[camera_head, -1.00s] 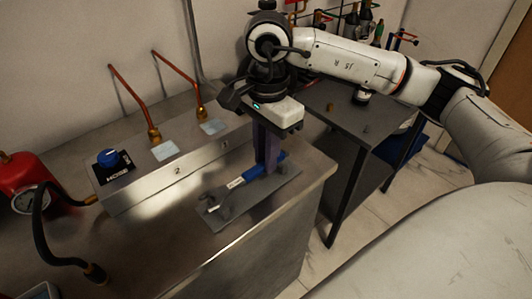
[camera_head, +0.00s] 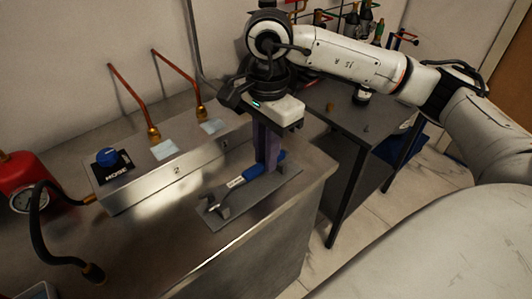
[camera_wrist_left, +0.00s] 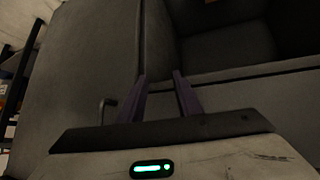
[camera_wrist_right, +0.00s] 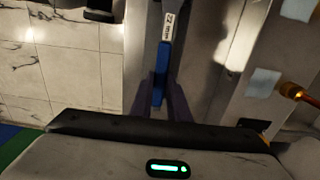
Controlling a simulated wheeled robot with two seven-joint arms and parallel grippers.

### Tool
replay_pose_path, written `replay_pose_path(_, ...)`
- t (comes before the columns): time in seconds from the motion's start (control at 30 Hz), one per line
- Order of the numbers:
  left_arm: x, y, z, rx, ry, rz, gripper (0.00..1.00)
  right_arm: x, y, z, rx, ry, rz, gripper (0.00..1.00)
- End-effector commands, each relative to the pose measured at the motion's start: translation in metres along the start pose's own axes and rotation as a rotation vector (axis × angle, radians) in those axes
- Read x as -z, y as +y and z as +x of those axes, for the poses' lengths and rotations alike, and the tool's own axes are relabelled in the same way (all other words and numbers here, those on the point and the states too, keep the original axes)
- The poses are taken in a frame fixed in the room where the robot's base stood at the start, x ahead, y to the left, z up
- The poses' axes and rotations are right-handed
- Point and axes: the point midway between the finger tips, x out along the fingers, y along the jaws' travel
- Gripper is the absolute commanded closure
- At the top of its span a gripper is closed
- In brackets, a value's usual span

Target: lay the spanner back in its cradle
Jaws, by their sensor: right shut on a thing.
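The spanner (camera_head: 248,173), grey with a blue grip and a white label, lies along the grey cradle plate (camera_head: 262,192) on the steel bench. My right gripper (camera_head: 268,168) points down and is shut on the blue grip, near its far end. The blue grip also shows between the fingers in the right wrist view (camera_wrist_right: 160,78). A dark upright support (camera_head: 225,211) of the cradle stands near the spanner's head. I cannot tell whether the spanner rests in the supports or hovers just above. My left gripper (camera_wrist_left: 160,98) shows only in its wrist view, with its fingers apart and empty.
A steel box with a blue knob (camera_head: 107,157) and copper pipes (camera_head: 131,98) stands behind the cradle. A red cylinder with a gauge (camera_head: 27,200) and a black hose (camera_head: 42,238) are at the left. A dark side table (camera_head: 350,125) stands right of the bench.

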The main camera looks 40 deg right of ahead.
Motion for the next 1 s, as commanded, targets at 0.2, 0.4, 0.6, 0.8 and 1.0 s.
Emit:
replay_pose_path(0.2, -0.002, 0.000, 0.001, 0.001, -0.001, 0.000, 0.69, 0.000, 0.000, -0.001, 0.001, 0.000, 0.000, 1.00)
replay_pose_path(0.4, -0.002, -0.001, 0.002, 0.001, -0.001, -0.001, 0.69, 0.000, 0.000, 0.000, 0.001, -0.001, 0.000, 1.00)
replay_pose_path(0.6, -0.005, -0.001, 0.004, 0.001, -0.001, -0.001, 0.69, 0.000, 0.000, 0.004, 0.001, -0.001, 0.000, 1.00)
replay_pose_path(0.8, -0.008, -0.001, 0.007, 0.001, -0.003, -0.001, 0.69, 0.000, 0.000, 0.008, 0.001, -0.001, 0.000, 1.00)
replay_pose_path(1.0, -0.012, -0.001, 0.009, 0.001, -0.004, -0.001, 0.69, 0.000, 0.000, 0.012, 0.001, -0.001, 0.000, 1.00)
